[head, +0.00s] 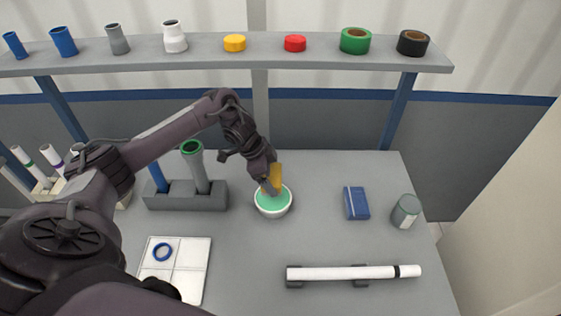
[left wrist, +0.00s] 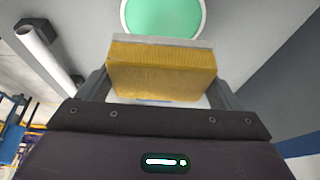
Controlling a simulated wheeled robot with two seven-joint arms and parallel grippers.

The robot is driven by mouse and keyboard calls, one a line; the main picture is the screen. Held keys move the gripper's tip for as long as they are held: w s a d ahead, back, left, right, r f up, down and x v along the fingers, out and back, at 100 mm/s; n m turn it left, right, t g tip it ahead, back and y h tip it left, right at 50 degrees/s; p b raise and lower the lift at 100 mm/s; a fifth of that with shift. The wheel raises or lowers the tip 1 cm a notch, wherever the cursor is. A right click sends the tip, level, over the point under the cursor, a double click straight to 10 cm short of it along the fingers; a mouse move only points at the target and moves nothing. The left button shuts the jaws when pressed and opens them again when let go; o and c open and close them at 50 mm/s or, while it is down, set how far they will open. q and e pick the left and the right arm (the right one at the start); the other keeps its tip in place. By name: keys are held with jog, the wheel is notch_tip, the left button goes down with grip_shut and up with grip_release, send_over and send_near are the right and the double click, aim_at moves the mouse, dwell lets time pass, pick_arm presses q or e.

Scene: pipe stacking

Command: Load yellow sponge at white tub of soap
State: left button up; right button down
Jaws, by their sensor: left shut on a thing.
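The yellow sponge (head: 274,174) is held in my left gripper (head: 268,183), right at the white tub of soap (head: 273,211). The tub is a round white bowl with green soap inside. In the head view the sponge and fingertips overlap the tub's far part; I cannot tell whether the sponge touches the soap. In the left wrist view the sponge (left wrist: 162,72) sits between the fingers, with a grey strip along its far edge. The tub (left wrist: 164,18) shows beyond it, cut off by the top edge. My right gripper is not in view.
A grey holder (head: 187,201) with upright pipes stands left of the tub. A blue box (head: 356,203) and a grey-green can (head: 405,211) stand to its right. A white pipe (head: 340,273) lies on supports in front. A white tray (head: 190,255) holds a blue ring. A shelf (head: 210,52) runs behind.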

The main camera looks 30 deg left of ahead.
pick_arm(q)
jog(key=shift+f, duration=0.25)
jog(key=shift+b+x, duration=1)
jog(key=shift+b, duration=0.05)
jog(key=f+b, duration=0.3)
jog(key=f, duration=0.1)
jog(key=shift+a+b, duration=0.25)
jog(key=shift+b, duration=0.1)
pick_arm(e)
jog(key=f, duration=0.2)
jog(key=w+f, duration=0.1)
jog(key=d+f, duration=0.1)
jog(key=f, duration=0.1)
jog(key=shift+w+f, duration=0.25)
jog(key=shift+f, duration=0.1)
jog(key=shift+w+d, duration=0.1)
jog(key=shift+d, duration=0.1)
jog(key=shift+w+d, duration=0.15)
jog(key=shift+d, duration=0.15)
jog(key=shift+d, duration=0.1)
pick_arm(q)
jog(key=shift+f+b, duration=0.3)
jog(key=shift+f, duration=0.25)
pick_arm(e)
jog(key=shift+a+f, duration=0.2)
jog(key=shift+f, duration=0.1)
